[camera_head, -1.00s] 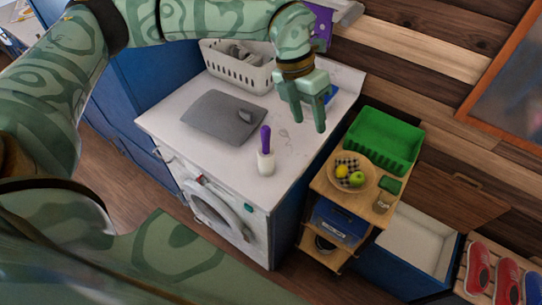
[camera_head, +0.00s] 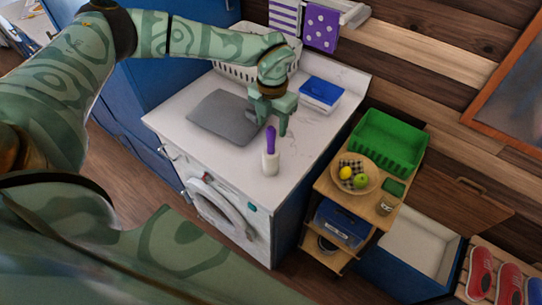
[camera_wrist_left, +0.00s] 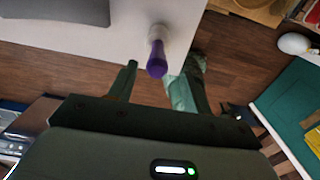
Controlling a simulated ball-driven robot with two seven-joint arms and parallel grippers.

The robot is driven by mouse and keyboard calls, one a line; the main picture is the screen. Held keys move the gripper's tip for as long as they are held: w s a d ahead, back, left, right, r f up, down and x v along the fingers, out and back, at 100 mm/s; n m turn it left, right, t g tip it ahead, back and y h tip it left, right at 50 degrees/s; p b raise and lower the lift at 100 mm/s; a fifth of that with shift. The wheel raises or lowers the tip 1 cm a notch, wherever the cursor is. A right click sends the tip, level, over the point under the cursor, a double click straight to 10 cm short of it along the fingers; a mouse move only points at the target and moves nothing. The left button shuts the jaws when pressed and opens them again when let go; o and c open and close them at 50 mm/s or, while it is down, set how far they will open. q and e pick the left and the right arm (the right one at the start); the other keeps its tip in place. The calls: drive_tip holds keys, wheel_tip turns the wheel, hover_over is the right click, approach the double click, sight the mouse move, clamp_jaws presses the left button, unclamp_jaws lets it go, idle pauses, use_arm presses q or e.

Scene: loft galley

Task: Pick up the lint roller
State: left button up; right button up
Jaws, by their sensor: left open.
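The lint roller stands upright on the white counter, with a purple handle (camera_head: 271,138) on top and a white roller (camera_head: 270,163) below. My left gripper (camera_head: 269,125) is open and empty, pointing down just behind and above the handle in the head view. In the left wrist view the purple handle (camera_wrist_left: 157,62) points toward me and shows in the gap between the two fingertips (camera_wrist_left: 160,74). I cannot tell whether the fingers are level with the handle. My right gripper is not in view.
A grey board (camera_head: 222,118) lies on the counter (camera_head: 318,135) left of the roller. A white basket (camera_head: 228,70) and a blue-lidded box (camera_head: 321,90) stand behind. A wooden cart with a fruit bowl (camera_head: 375,186) and green crate (camera_head: 399,158) is at right.

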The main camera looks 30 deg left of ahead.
sight(271, 128)
use_arm(q)
drive_tip(key=f, duration=0.3)
drive_tip(key=shift+a+f, duration=0.25)
drive_tip(key=shift+f, duration=0.15)
clamp_jaws()
drive_tip(key=shift+r, duration=0.2)
drive_tip(key=shift+r, duration=0.25)
wheel_tip(271, 128, up, 3)
drive_tip(key=shift+w+f, duration=0.1)
drive_tip(key=shift+f, duration=0.1)
drive_tip(key=s+d+r+b, duration=0.2)
drive_tip(key=s+d+r, duration=0.5)
drive_tip(key=s, duration=0.5)
wheel_tip(271, 128, up, 3)
drive_tip(key=shift+d+f, duration=0.15)
drive_tip(key=shift+d, duration=0.15)
